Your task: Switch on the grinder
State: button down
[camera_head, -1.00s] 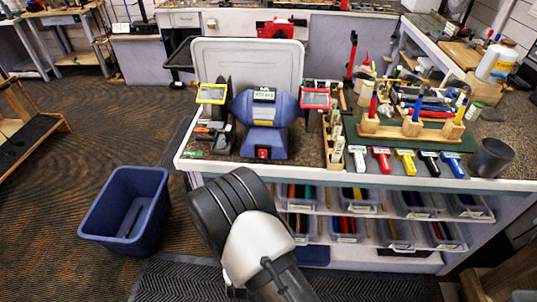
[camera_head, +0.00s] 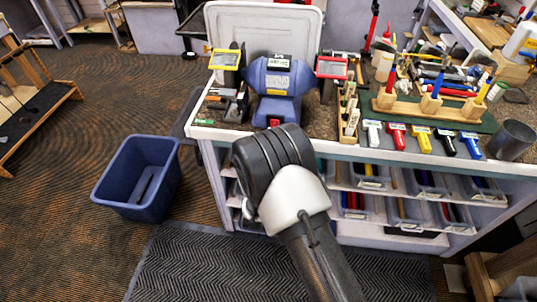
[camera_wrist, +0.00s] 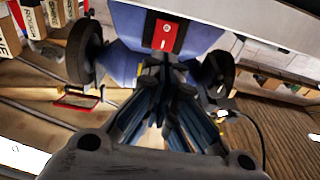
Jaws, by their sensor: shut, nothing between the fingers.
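The blue bench grinder (camera_head: 280,78) stands on the workbench (camera_head: 215,133), with a yellow-framed shield on its left and a red-framed shield (camera_head: 331,67) on its right. Its red switch (camera_head: 274,123) is low on the front of the base, just above my arm in the head view. In the wrist view, the grinder appears upside down, with the red switch (camera_wrist: 165,36) on its blue base (camera_wrist: 195,37) at the top. My gripper (camera_wrist: 165,75) is shut and empty, its fingertips close below the switch in that picture. I cannot tell whether they touch the grinder. My arm hides the gripper in the head view.
Several coloured putter-like tools (camera_head: 421,138) lie along the bench's front edge, right of the grinder. A wooden holder (camera_head: 435,108) and a dark cup (camera_head: 510,139) stand there too. A blue bin (camera_head: 140,175) is on the floor at left. Shelves with clear trays are below.

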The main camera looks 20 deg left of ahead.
aim_at(275, 124)
jog(key=b+x, duration=0.1)
jog(key=x, duration=0.3)
jog(key=shift+w, duration=0.2)
jog(key=shift+w+a, duration=0.1)
jog(key=shift+w, duration=0.05)
jog(key=shift+r, duration=0.1)
jog(key=shift+w+r+b, duration=0.2)
jog(key=shift+w+b, duration=0.15)
jog(key=shift+f, duration=0.1)
